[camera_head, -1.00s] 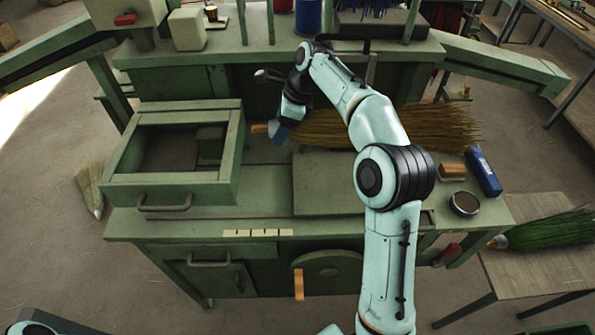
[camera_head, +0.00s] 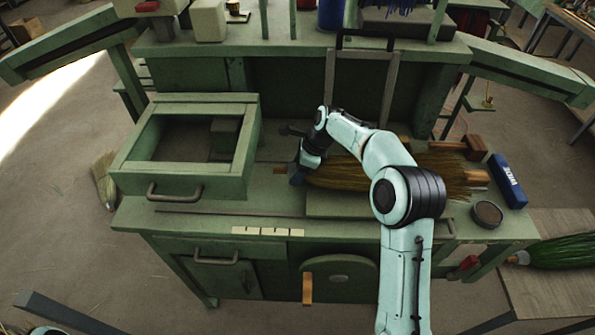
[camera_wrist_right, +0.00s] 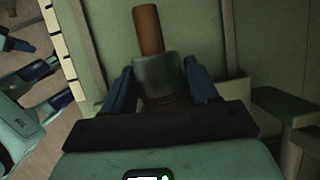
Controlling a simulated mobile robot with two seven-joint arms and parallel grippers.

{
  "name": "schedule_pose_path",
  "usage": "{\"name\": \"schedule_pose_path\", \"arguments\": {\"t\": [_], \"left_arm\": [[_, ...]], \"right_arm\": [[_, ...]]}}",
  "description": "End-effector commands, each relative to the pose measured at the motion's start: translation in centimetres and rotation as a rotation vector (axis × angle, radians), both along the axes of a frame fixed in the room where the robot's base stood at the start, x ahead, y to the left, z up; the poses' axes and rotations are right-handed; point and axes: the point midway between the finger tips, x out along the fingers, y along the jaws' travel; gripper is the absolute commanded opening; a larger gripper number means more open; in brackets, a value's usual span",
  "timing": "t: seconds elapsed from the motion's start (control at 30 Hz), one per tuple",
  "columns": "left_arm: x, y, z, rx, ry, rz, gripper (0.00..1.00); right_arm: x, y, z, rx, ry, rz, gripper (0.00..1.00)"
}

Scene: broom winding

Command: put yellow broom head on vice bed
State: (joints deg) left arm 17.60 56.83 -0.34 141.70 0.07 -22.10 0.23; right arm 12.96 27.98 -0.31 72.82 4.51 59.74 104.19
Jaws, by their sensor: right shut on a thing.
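The yellow broom head (camera_head: 345,175) lies lengthwise over the bench, bristles to the right and its short wooden stub (camera_head: 280,169) to the left. My right gripper (camera_head: 297,178) is shut around its neck. The right wrist view shows the brown stub (camera_wrist_right: 148,30) and grey collar (camera_wrist_right: 158,72) between the blue fingers. The flat green raised plate, likely the vice bed (camera_head: 322,206), is at and below the bristles; I cannot tell whether they touch. My arm hides part of both. My left gripper (camera_wrist_right: 55,85) shows at the left of the right wrist view, fingers apart and empty.
An open green box frame (camera_head: 185,187) stands left of the broom head. A blue box (camera_head: 508,181), a round dark tin (camera_head: 487,213) and a wooden mallet (camera_head: 474,147) are at the right. A green broom (camera_head: 565,253) lies on a side table.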

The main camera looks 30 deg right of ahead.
Motion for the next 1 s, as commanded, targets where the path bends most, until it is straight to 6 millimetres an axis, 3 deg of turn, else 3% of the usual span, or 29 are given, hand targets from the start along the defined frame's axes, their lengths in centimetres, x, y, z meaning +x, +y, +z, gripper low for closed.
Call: {"name": "schedule_pose_path", "arguments": {"t": [0.33,0.37,0.4,0.43,0.77,1.0], "left_arm": [[0.0,0.0,0.0,0.000,0.000,0.000,0.43],[0.0,0.0,0.0,0.000,0.000,0.000,0.43],[0.0,0.0,0.0,0.000,0.000,0.000,0.43],[0.0,0.0,0.0,0.000,0.000,0.000,0.43],[0.0,0.0,0.1,0.000,0.000,0.000,0.43],[0.5,0.0,0.6,0.000,-0.006,0.000,0.43]], "right_arm": [[0.1,0.0,-0.2,-0.001,-0.003,0.001,0.16],[0.1,0.0,-0.2,0.000,-0.002,0.001,0.65],[0.1,0.0,-0.2,0.000,-0.002,0.001,0.78],[0.1,0.0,-0.2,0.000,-0.002,0.001,0.84],[0.1,0.0,0.1,0.000,-0.002,0.000,0.84],[-0.6,-1.2,3.5,-0.002,-0.007,-0.002,0.84]]}}
